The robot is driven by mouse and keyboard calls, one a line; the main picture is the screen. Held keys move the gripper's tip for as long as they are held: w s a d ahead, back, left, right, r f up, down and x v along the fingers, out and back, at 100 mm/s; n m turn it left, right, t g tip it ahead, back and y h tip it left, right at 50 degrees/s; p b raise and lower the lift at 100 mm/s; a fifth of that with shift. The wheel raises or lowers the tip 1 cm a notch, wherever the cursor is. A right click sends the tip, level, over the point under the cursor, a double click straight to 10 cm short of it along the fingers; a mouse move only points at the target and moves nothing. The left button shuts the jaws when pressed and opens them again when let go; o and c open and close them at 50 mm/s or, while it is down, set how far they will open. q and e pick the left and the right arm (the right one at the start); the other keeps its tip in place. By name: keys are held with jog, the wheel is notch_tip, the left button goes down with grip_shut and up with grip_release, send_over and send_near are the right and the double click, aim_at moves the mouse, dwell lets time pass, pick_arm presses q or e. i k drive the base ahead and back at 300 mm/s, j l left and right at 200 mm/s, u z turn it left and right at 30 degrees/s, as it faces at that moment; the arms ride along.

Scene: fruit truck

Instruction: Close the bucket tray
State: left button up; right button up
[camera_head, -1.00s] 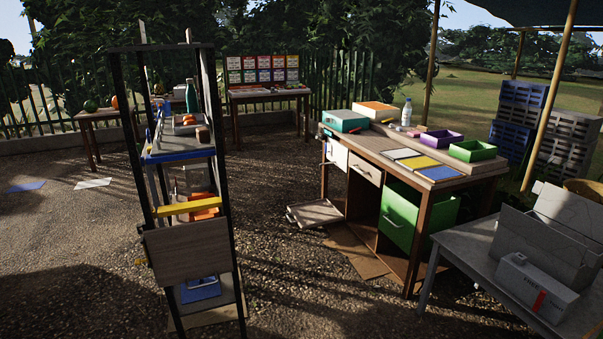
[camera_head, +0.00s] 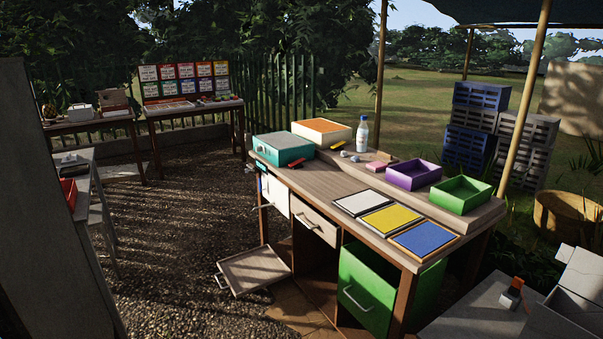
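The wooden desk (camera_head: 300,183) stands at the centre right. A low, shallow tray with a handle (camera_head: 256,269) sticks out at its lower left, near the ground. A deep green bucket-like drawer (camera_head: 361,304) with a metal handle shows under the desk's right side and appears pulled out past the desk front. I cannot tell for sure which of these two is the bucket tray. A small wooden drawer (camera_head: 314,221) under the desktop looks slightly out. Neither of my grippers is in view.
A tall grey panel (camera_head: 50,200) fills the left edge close by. A grey table (camera_head: 470,315) with boxes stands at the lower right, near the green drawer. Gravel ground (camera_head: 175,240) is open left of the desk. A back table (camera_head: 185,110) stands by the fence.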

aim_at(247, 273)
jog(key=i+j+u, duration=0.1)
jog(key=i+u, duration=0.15)
jog(key=i, duration=0.45)
jog(key=i+u, duration=0.25)
jog(key=i, duration=0.45)
jog(key=i+l+u, duration=0.25)
jog(key=i, duration=0.45)
